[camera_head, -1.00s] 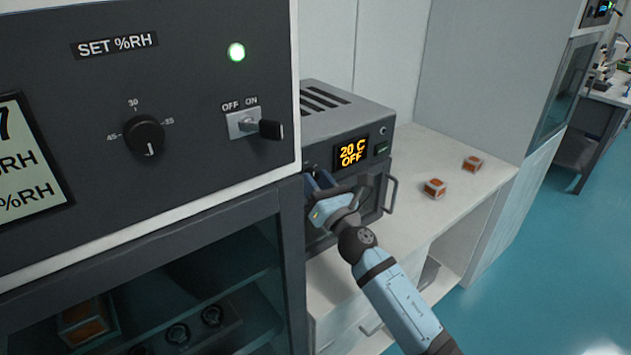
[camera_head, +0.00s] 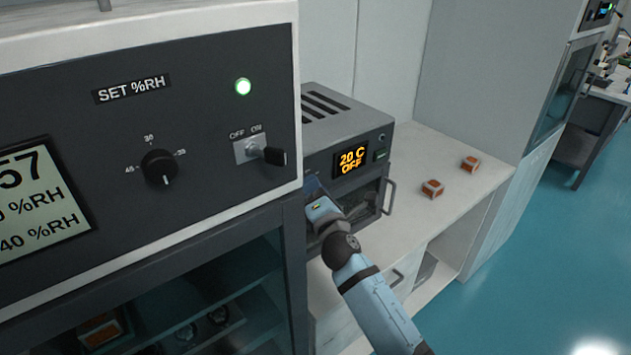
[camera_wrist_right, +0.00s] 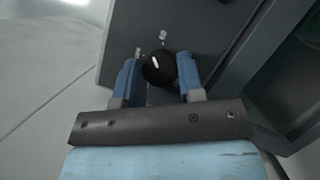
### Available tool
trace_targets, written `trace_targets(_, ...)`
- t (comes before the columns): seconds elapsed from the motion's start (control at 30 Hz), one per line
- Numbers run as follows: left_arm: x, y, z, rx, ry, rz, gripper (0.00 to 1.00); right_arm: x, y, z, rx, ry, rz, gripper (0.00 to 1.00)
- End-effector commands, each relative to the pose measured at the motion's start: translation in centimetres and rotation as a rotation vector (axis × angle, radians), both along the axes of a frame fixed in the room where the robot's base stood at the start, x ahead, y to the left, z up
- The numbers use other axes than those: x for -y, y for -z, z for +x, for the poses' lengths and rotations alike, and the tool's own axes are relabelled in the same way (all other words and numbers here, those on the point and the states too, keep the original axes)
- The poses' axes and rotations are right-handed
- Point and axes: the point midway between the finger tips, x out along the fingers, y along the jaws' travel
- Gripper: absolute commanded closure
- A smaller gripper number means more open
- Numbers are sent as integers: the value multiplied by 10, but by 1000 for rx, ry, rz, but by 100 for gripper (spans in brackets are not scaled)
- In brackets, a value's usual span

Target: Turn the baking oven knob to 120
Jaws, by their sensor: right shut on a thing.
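The baking oven (camera_head: 340,125) is a grey box on the white counter, with a lit display (camera_head: 351,160) reading "20 C OFF". Its black round knob (camera_wrist_right: 159,68) shows in the right wrist view, with a white pointer line and small marks around it. My right gripper (camera_wrist_right: 159,75) has its blue fingers on either side of the knob, shut on it. In the head view my right gripper (camera_head: 314,190) is at the oven's left front, where the cabinet edge hides the knob. My left gripper is not in view.
A large dark cabinet (camera_head: 215,130) with its own "SET %RH" knob (camera_head: 160,167) and switch stands close on the left. The oven door handle (camera_head: 390,197) is right of my arm.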

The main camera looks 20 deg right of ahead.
Motion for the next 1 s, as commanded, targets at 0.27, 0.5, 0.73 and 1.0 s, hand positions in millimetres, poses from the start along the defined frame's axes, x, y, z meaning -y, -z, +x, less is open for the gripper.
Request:
trace_targets(0.27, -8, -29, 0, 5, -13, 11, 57, 0, -6, 0, -93, 1, 250, 88)
trace_targets(0.5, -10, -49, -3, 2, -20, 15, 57, -1, -7, 0, -170, 0, 462, 88)
trace_targets(0.73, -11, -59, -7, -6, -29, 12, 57, 0, -5, 0, -243, 0, 666, 88)
trace_targets(1.0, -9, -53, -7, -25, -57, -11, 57, 0, -5, 0, -329, 0, 908, 88)
